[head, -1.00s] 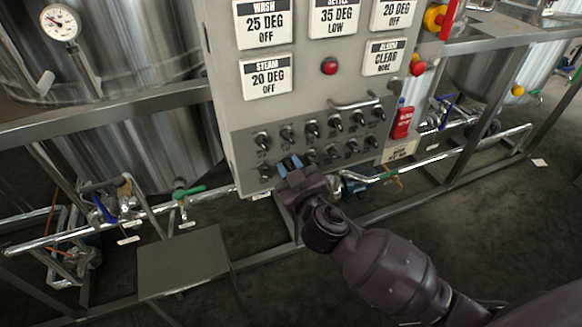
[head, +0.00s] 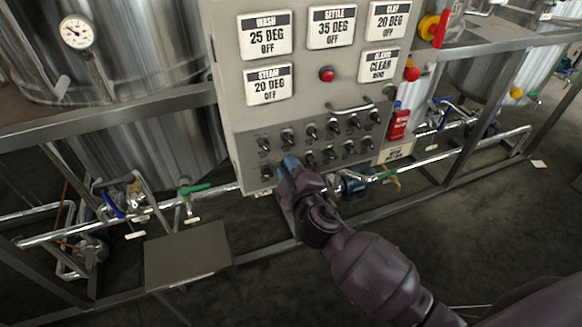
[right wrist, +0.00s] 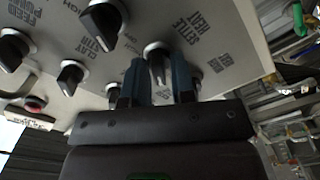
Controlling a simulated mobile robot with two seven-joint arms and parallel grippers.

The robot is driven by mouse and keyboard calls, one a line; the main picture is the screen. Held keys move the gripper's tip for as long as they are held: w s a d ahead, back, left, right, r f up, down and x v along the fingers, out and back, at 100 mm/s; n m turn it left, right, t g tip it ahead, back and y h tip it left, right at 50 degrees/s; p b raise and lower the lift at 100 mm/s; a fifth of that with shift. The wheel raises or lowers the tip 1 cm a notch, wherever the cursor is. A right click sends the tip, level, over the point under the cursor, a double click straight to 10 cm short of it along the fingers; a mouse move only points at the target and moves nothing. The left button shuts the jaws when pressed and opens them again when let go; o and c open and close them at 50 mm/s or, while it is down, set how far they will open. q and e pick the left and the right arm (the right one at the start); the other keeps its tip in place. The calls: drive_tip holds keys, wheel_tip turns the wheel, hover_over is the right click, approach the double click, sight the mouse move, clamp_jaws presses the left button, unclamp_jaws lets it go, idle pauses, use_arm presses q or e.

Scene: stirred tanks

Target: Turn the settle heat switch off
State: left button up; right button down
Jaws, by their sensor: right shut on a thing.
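The settle heat switch (right wrist: 157,62) is a dark knob on the grey panel, next to the printed words SETTLE HEAT. In the right wrist view the blue fingers of my right gripper (right wrist: 160,82) are shut on it, one on each side. In the head view my right gripper (head: 288,166) is at the lower row of knobs and hides this switch. The settle sign (head: 332,27) reads 35 DEG OFF. My left gripper is not in view.
Other knobs sit close by, such as the clay heat knob (right wrist: 103,22) and the feed pump knob (right wrist: 12,50). A handle (head: 350,107) and a red button (head: 327,74) are higher on the panel. Metal rails and pipes run below it.

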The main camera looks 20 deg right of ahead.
drive_tip(key=shift+n, duration=0.6)
drive_tip(key=c, duration=1.2)
unclamp_jaws()
drive_tip(key=shift+s, duration=0.1)
drive_tip(key=s, duration=1)
drive_tip(key=shift+s+d, duration=0.15)
drive_tip(key=shift+s, duration=0.15)
